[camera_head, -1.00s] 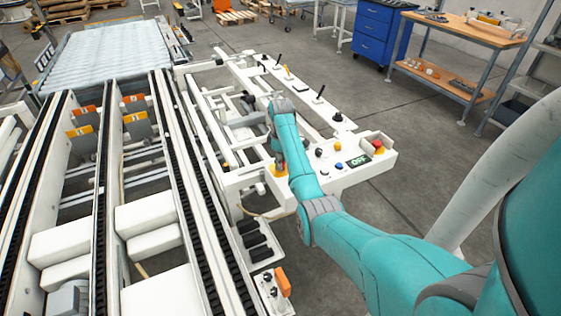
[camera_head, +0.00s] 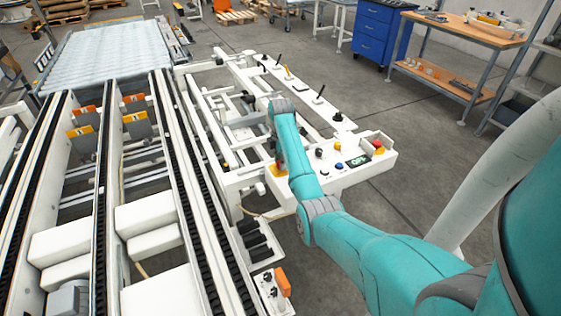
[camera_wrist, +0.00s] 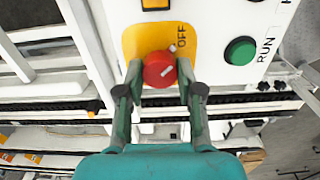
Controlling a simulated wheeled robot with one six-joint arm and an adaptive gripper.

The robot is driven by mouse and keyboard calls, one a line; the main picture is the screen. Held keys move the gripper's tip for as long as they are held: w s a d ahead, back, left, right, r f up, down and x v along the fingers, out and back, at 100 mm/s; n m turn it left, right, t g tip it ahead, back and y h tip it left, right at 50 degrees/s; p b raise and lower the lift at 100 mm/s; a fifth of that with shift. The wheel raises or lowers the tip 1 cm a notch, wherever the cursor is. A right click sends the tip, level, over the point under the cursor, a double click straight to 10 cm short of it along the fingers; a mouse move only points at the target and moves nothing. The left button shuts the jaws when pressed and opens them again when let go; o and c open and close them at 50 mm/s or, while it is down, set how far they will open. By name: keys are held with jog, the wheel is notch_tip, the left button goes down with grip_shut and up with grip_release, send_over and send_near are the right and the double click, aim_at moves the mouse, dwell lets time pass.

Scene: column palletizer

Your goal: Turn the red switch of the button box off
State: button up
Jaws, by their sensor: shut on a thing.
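The red switch (camera_wrist: 158,71) is a round knob on a yellow plate (camera_wrist: 145,36) of the white button box (camera_wrist: 221,21). A white mark on the switch's upper right edge points toward the OFF label (camera_wrist: 182,37). My gripper (camera_wrist: 160,82) has one finger on each side of the switch and is shut on it, in the wrist view. In the head view the yellow plate (camera_head: 279,171) shows beside my teal arm at the near left of the box (camera_head: 345,180). My arm hides the switch and the gripper's fingers there.
A green RUN button (camera_wrist: 240,50) sits right of the switch. Several small buttons, a green-lettered sign (camera_head: 358,161) and a red button (camera_head: 378,143) are on the box. Upright levers (camera_head: 319,95) stand on the white beam behind. Conveyor rails (camera_head: 180,170) run on the left.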

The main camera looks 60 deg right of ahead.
jog(key=shift+n, duration=0.3)
jog(key=o, duration=1.2)
jog(key=shift+c, duration=0.2)
jog(key=shift+r, duration=3.7)
